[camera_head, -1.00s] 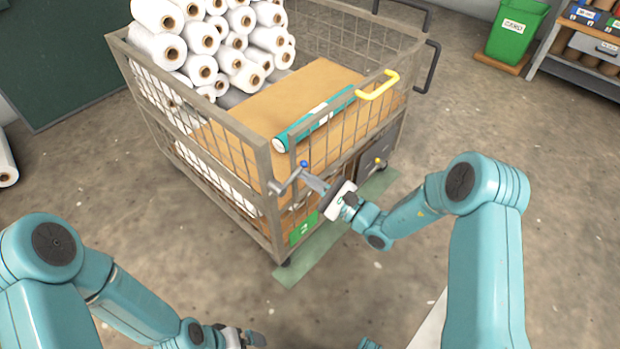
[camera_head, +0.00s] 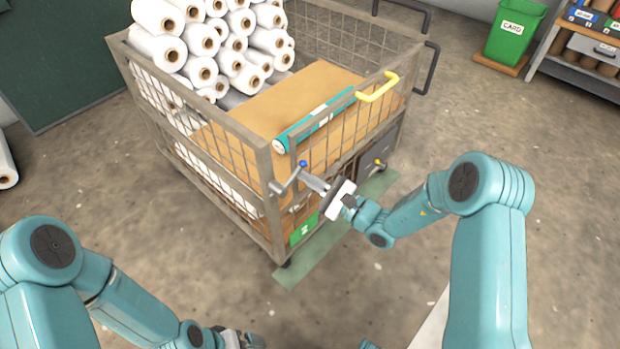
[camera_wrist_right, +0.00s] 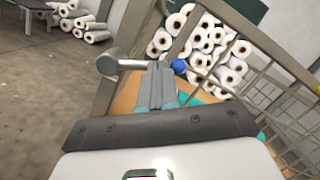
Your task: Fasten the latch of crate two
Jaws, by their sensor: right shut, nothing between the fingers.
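The crate (camera_head: 262,165) is a grey wire-mesh cage on wheels with a green number plate (camera_head: 304,229) low on its front corner; the digit is too small to read surely. A grey latch lever (camera_head: 284,184) with a blue knob (camera_head: 302,164) sits at that corner post. My right gripper (camera_head: 312,182) is at the latch, its shut fingers close beside the lever and knob. In the right wrist view the shut fingers (camera_wrist_right: 157,84) point at the lever (camera_wrist_right: 120,63), with the blue knob (camera_wrist_right: 179,66) just right of them; contact is unclear. My left gripper (camera_head: 240,339) is low at the bottom edge, its jaws unclear.
White rolls (camera_head: 205,40) fill the crate's back left, beside a brown board (camera_head: 285,95) and a teal tube (camera_head: 312,122). A green bin (camera_head: 515,30) and shelf (camera_head: 580,62) stand far right. The floor around is mostly clear.

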